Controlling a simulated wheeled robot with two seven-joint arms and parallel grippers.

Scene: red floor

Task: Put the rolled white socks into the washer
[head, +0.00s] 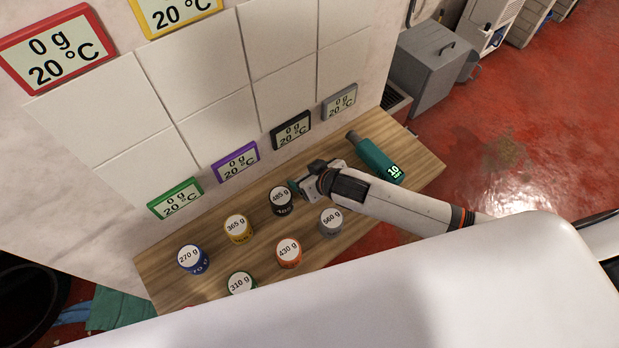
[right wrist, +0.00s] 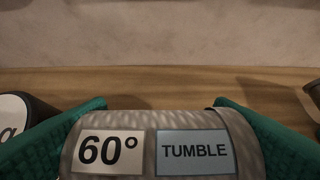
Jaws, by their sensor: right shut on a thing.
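My right gripper (head: 297,187) is over the wooden shelf, beside the black 485 g can. In the right wrist view its green fingers (right wrist: 160,140) are shut on the rolled white socks (right wrist: 150,122). The roll looks greyish in this light and carries labels reading 60° and TUMBLE. In the head view I cannot make out the roll at the fingertips. I cannot identify the washer for sure in the head view. My left gripper is out of view.
Several weight cans, such as the yellow one (head: 238,229) and the grey one (head: 331,222), stand on the shelf (head: 165,265). A teal bottle (head: 375,158) lies behind my right arm. A grey lidded box (head: 428,75) stands beyond. Red floor (head: 530,130) is open at right.

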